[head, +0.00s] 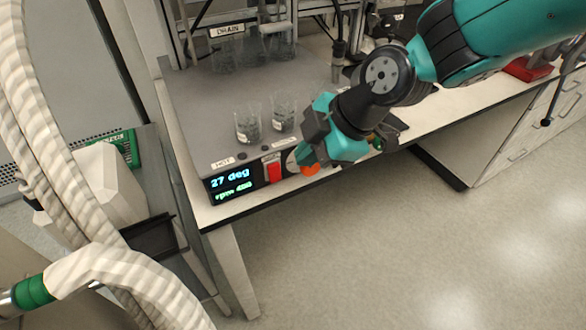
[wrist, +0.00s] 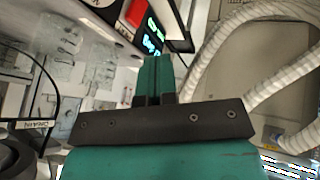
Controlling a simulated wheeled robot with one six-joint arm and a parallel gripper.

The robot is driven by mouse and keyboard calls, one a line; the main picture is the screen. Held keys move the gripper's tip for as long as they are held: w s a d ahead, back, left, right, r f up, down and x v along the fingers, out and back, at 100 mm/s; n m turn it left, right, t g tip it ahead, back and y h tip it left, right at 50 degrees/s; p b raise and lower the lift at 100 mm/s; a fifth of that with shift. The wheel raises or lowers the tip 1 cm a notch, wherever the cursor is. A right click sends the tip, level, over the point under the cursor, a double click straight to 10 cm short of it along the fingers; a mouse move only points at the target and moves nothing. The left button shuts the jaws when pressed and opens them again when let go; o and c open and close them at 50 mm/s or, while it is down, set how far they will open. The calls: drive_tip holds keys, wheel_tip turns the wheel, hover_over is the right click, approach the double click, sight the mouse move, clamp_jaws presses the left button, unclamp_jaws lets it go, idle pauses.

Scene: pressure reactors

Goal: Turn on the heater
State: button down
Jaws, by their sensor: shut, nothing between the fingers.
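The heater (head: 232,160) is a grey hot plate on the bench, with a label reading HOT. Its front panel has a display (head: 231,184) reading "27 deg" and "rpm 450", a red switch (head: 274,171) and an orange round part (head: 310,169) to its right. My gripper (head: 303,155) is at the front edge, just right of the red switch, partly covering the orange part. In the wrist view my gripper (wrist: 154,58) is shut and empty, its fingertips close to the display (wrist: 153,36); the red switch (wrist: 135,12) is just above them. I cannot tell whether it touches the panel.
Two glass beakers (head: 248,127) stand on the heater near its front. More glassware stands behind, by the DRAIN label (head: 227,31). White ribbed hoses (head: 62,150) hang at the left. A red object (head: 527,69) lies on the bench at right. The floor (head: 380,250) in front is clear.

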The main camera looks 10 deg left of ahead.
drive_tip(key=shift+w+v, duration=0.15)
drive_tip(key=shift+v, duration=0.9)
drive_tip(key=shift+w+v, duration=0.15)
drive_tip(key=shift+v, duration=0.95)
drive_tip(key=shift+a+r, duration=0.1)
